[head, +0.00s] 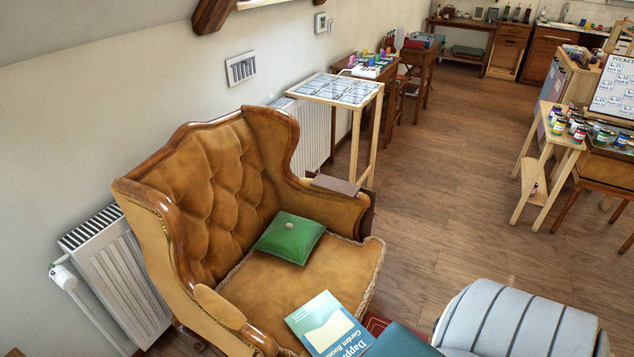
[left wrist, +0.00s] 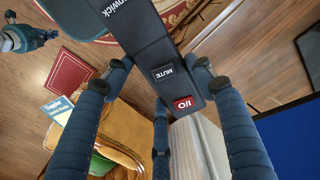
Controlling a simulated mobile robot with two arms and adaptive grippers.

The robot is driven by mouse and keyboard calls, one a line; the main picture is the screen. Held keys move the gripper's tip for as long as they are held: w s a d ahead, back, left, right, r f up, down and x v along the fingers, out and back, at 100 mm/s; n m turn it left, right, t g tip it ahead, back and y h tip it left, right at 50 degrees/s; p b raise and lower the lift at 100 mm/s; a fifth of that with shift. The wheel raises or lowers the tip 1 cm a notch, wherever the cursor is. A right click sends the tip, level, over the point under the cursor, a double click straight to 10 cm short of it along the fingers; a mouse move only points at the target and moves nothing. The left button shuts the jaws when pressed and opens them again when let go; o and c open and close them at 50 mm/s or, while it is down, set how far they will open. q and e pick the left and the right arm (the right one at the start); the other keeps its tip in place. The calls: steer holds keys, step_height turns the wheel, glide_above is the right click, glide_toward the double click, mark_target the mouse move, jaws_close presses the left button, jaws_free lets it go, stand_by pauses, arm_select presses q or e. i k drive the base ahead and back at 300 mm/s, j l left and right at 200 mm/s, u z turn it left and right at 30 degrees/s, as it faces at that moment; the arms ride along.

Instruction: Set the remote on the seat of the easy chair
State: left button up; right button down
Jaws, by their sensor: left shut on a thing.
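The easy chair (head: 205,185) is tan, tufted leather with wooden trim, in the middle left of the head view. A green cushion (head: 288,238) lies at the back right of its seat (head: 270,285). The chair also shows at the lower left of the left wrist view (left wrist: 125,135). My left gripper (left wrist: 160,72) is shut on the remote (left wrist: 155,52), a long dark bar with a MUTE button and a red I/O button. The remote is held above the floor. The head view shows neither of them. My right gripper (left wrist: 25,38) is at the upper left of the wrist view; its fingers are unclear.
A teal book (head: 325,325) overlaps the seat's front in the head view. A striped pale rounded thing (head: 515,320) is at lower right. A tile-topped table (head: 335,90) stands behind the chair.

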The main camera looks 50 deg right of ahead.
mark_target(339, 260)
steer(key=l, duration=0.75)
steer(key=i+l, duration=0.15)
steer(key=l, duration=1.35)
steer(key=i, duration=0.05)
